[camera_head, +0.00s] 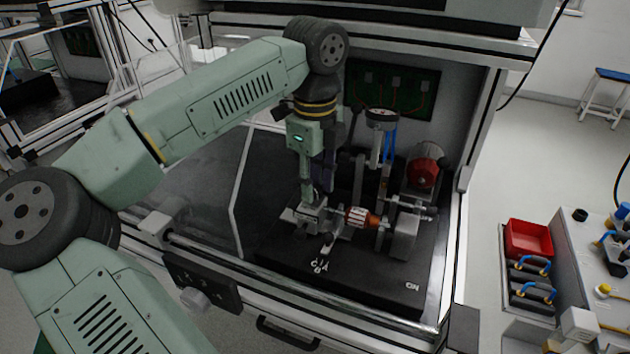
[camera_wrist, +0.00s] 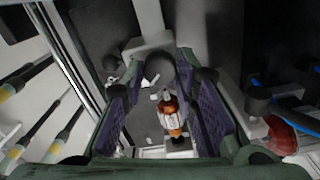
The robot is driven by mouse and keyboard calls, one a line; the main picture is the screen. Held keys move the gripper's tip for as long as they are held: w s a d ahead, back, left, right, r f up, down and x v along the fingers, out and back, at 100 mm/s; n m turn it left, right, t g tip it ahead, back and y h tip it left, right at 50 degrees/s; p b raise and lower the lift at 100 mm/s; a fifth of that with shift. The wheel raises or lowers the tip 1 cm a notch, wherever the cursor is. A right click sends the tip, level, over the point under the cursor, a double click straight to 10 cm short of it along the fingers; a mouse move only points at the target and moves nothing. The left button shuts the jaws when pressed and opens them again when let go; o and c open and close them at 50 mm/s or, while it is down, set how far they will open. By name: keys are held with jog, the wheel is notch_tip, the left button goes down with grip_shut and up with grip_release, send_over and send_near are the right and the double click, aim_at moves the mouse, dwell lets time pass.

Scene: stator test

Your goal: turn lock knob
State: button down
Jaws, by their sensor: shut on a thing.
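My gripper (camera_head: 318,192) points down over the left end of the test fixture (camera_head: 312,212) inside the bench cabinet. In the wrist view its two purple-padded fingers (camera_wrist: 158,74) stand apart on either side of a dark round knob (camera_wrist: 162,67), and it is shut on that knob. The contact faces are hard to see. In the head view the fingers and arm hide the knob. An orange and white wound part (camera_head: 358,217) sits in the fixture just right of the gripper. It also shows between the fingers in the wrist view (camera_wrist: 170,117).
A dial gauge (camera_head: 381,117) stands upright behind the fixture, with a red motor-like part (camera_head: 424,168) to its right. The cabinet's front rail (camera_head: 300,281) runs along the near side. A red bin (camera_head: 528,238) lies outside to the right.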

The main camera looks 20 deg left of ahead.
jog(key=m+b, duration=0.2)
jog(key=m, duration=0.2)
jog(key=shift+f, duration=0.1)
jog(key=m+b, duration=0.1)
jog(key=m, duration=0.3)
jog(key=shift+m, duration=0.3)
jog(key=m, duration=0.4)
jog(key=shift+b, duration=0.35)
jog(key=shift+a+m, duration=0.1)
jog(key=shift+m, duration=2)
jog(key=c, duration=1.3)
grip_release()
